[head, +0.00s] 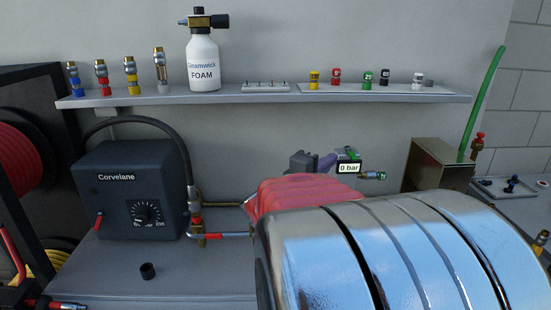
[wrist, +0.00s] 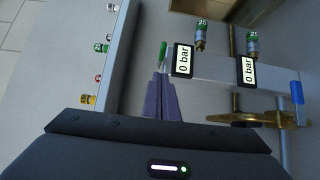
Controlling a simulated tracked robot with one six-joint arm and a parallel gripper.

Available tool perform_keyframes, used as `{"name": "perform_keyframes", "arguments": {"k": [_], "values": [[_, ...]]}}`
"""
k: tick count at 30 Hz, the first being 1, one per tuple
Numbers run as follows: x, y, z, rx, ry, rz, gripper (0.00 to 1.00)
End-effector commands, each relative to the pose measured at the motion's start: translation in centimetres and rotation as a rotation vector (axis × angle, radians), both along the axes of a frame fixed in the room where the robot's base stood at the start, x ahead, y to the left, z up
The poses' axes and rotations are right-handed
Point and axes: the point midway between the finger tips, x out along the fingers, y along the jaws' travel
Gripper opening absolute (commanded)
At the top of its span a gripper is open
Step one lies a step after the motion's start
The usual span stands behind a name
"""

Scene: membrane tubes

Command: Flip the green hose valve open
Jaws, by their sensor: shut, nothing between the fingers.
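The green valve lever (wrist: 163,53) shows in the wrist view, beside the left "0 bar" display (wrist: 182,59). It points up and down in that picture, much like the blue lever (wrist: 297,91) on the right. My gripper (wrist: 161,78) has its purple fingers shut and empty. In the wrist view their tips lie just below the green lever; I cannot tell if they touch it. In the head view my gripper (head: 332,160) is left of a "0 bar" display (head: 348,168), and my arm hides much of the bench there.
Green-labelled fittings (wrist: 200,36) are near the displays. A shelf (head: 240,98) above carries a foam bottle (head: 203,62) and several coloured couplings. A dark Corvelane box (head: 125,190) stands left. A brass-coloured block (head: 437,165) is right of the display. The bench front left is mostly clear.

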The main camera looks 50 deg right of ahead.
Motion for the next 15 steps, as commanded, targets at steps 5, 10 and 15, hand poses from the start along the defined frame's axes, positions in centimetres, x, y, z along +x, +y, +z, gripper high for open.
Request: {"name": "perform_keyframes", "arguments": {"k": [5, 10, 15], "values": [[-1.1, 2.1, 0.1, -0.001, 0.0, 0.005, 0.0], [-2.2, 3.9, 0.1, -0.001, -0.001, 0.006, 0.0], [-3.3, 5.6, 0.1, -0.002, 0.0, 0.007, 0.0]]}}
